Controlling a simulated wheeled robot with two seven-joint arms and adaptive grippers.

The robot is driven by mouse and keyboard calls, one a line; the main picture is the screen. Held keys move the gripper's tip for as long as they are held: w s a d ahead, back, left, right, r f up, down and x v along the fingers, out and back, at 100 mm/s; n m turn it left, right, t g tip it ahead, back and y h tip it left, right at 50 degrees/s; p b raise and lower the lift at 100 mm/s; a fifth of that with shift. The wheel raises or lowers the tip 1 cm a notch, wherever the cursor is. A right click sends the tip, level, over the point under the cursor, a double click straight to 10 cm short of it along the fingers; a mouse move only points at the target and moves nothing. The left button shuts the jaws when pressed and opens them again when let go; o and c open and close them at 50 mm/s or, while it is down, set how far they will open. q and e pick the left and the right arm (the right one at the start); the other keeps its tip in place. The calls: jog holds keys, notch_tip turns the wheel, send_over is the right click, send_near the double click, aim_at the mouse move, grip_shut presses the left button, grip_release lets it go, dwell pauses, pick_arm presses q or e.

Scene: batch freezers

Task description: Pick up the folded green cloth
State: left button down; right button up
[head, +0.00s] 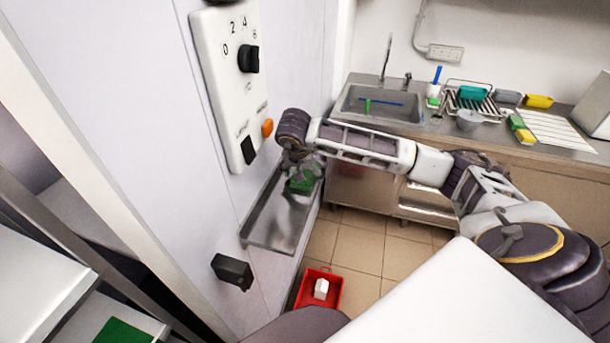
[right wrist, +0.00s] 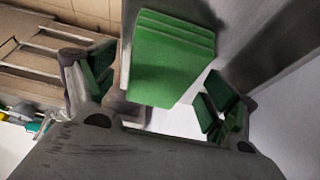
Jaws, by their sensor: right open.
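The folded green cloth (head: 303,185) lies on a narrow metal shelf (head: 262,236) against the white panel in the head view. It shows large in the right wrist view (right wrist: 172,58), with its stacked folds at the top edge. My right gripper (head: 299,167) is just above the cloth in the head view and partly covers it. In the right wrist view my right gripper (right wrist: 158,90) has its fingers spread wide, one to each side of the cloth's near end. Nothing is held between them. My left gripper is not in view.
The white panel with a black knob (head: 249,59) and an orange button (head: 267,127) stands close left of the arm. A red bin (head: 330,281) with a white item is on the floor. Behind are a sink (head: 380,103) and a dish rack (head: 470,101).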

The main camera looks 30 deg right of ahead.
aim_at(306, 173)
jog(key=c, duration=1.1)
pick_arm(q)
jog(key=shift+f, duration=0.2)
pick_arm(e)
jog(key=shift+r, duration=0.2)
